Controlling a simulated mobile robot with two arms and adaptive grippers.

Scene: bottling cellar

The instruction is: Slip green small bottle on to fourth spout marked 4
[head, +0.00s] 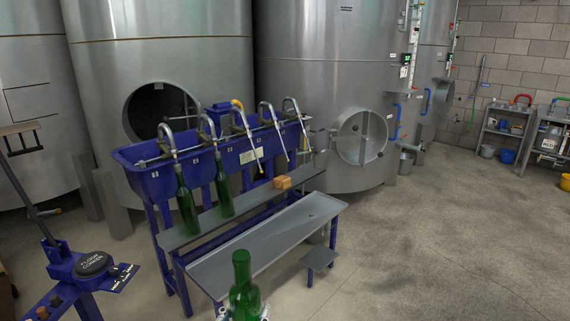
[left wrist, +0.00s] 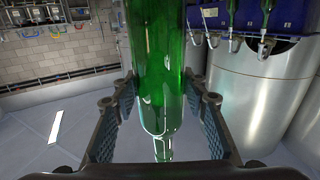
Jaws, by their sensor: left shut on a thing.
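A green bottle (head: 241,278) stands upright at the bottom of the head view, in front of the filling bench. My left gripper (head: 243,315) is shut on it, mostly cut off by the lower edge. In the left wrist view the green bottle (left wrist: 158,75) is between the two fingers of my left gripper (left wrist: 160,115). The fourth spout from the left (head: 279,137) hangs empty from the blue trough (head: 150,178), well beyond the held bottle; its number is too small to read. My right gripper is not in view.
Two green bottles (head: 186,205) (head: 223,190) hang at the first two spouts. The third spout (head: 246,130) is empty. An orange-brown block (head: 283,183) sits on the grey shelf (head: 245,206). A grey tray (head: 230,262) lies in front. Large steel tanks stand behind; floor at right is clear.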

